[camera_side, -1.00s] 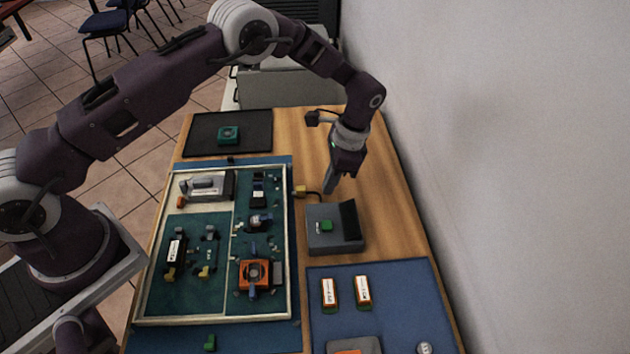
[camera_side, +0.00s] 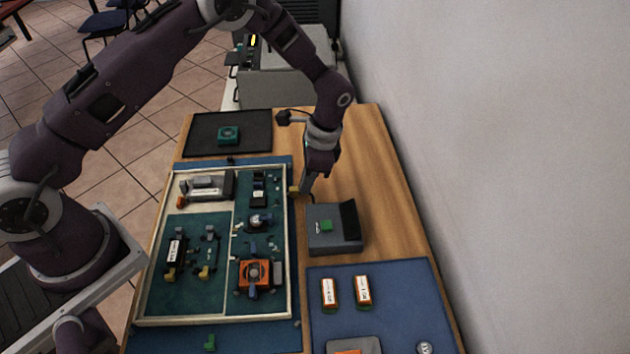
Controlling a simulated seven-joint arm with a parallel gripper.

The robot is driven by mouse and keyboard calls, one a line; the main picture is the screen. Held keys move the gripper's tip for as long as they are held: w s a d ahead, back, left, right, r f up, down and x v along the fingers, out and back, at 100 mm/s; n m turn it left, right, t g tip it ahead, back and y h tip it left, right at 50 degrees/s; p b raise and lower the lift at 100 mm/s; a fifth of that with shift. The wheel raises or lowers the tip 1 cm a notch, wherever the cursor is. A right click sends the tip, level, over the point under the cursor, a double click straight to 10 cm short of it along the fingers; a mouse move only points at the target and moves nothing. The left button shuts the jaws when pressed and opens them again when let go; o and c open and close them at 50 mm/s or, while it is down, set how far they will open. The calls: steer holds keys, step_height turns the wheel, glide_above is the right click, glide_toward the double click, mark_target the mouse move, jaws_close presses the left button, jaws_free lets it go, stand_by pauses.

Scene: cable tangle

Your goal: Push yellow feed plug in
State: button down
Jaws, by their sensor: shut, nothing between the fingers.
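The yellow feed plug (camera_side: 294,190) sits at the right rim of the framed board (camera_side: 291,240), near its upper right part. A short dark cable joined it to the grey box (camera_side: 335,238) in the earlier view; now my gripper covers most of that cable. My gripper (camera_side: 305,195) is shut and empty, pointing down just right of the plug. I cannot tell whether its tips touch the plug. How deep the plug sits is too small to see.
The grey box has a green button (camera_side: 326,225) and a raised dark panel. An orange fan unit (camera_side: 254,273) and several small parts stand on the board. A black tray (camera_side: 258,131) lies behind. A blue mat (camera_side: 400,300) lies in front. The wood at right is clear.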

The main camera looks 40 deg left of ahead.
steer(key=shift+s+a, duration=0.2)
steer(key=w+d, duration=0.3)
steer(key=shift+w+d+r, duration=0.2)
steer(key=shift+w+r, duration=0.1)
steer(key=shift+r, duration=0.1)
step_height(320, 180, up, 17)
steer(key=n+t, duration=0.1)
steer(key=s+a+r+n+t+h, duration=0.1)
steer(key=s+a+r+n+t, duration=0.2)
steer(key=s+r, duration=0.65)
steer(key=s+a+r+n+t, duration=0.1)
steer(key=s+a+r+n, duration=0.1)
steer(key=s, duration=0.8)
steer(key=s+a+r+n+t+h, duration=0.1)
steer(key=s+a+n+t, duration=0.1)
steer(key=s, duration=0.8)
steer(key=shift+s+r+n+t, duration=0.3)
steer(key=shift+r+n, duration=0.05)
steer(key=shift+n, duration=0.15)
